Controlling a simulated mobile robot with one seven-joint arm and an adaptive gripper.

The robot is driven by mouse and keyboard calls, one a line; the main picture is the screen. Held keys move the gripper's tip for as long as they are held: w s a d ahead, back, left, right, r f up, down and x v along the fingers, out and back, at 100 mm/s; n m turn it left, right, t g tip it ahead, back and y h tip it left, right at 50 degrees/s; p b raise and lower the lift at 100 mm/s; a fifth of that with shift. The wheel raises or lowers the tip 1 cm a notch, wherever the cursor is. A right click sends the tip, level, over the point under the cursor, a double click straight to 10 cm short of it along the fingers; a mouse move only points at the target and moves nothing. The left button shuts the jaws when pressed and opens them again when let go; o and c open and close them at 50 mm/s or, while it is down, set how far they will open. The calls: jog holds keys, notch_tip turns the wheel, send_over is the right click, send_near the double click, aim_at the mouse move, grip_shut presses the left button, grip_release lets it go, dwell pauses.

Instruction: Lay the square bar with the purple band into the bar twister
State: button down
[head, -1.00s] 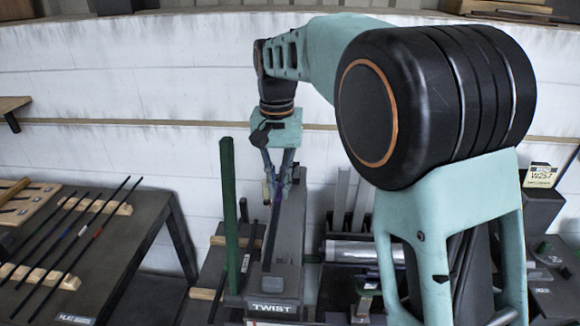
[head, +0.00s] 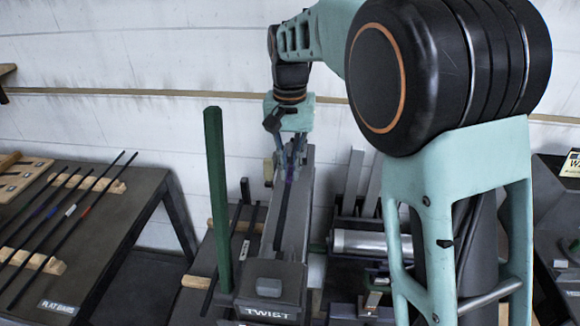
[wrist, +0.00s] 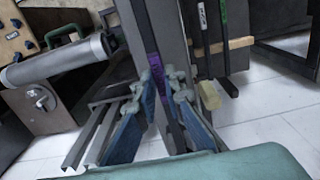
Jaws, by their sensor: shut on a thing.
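The bar twister (head: 297,225) is a long grey machine with a TWIST label on its near end. My gripper (head: 288,172) is over its far half, pointing down, shut on the dark square bar (head: 281,215). The bar runs lengthwise along the twister's top. Its purple band (wrist: 153,62) shows beside the fingers in the wrist view, where my gripper (wrist: 165,88) has its blue pads either side of the bar. I cannot tell whether the bar touches the twister's bed. The fingers hide part of it.
A tall green post (head: 217,200) stands at the twister's near left. A dark table (head: 125,225) with several flat bars on wooden rests is at left. A metal cylinder (head: 368,243) lies to the right.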

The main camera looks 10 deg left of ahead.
jog(key=shift+f+b, duration=1.65)
jog(key=shift+f, duration=1.1)
jog(key=c, duration=2)
grip_release()
jog(key=shift+o, duration=0.3)
jog(key=shift+f, duration=0.15)
notch_tip(320, 180, up, 12)
jog(key=shift+r, duration=0.1)
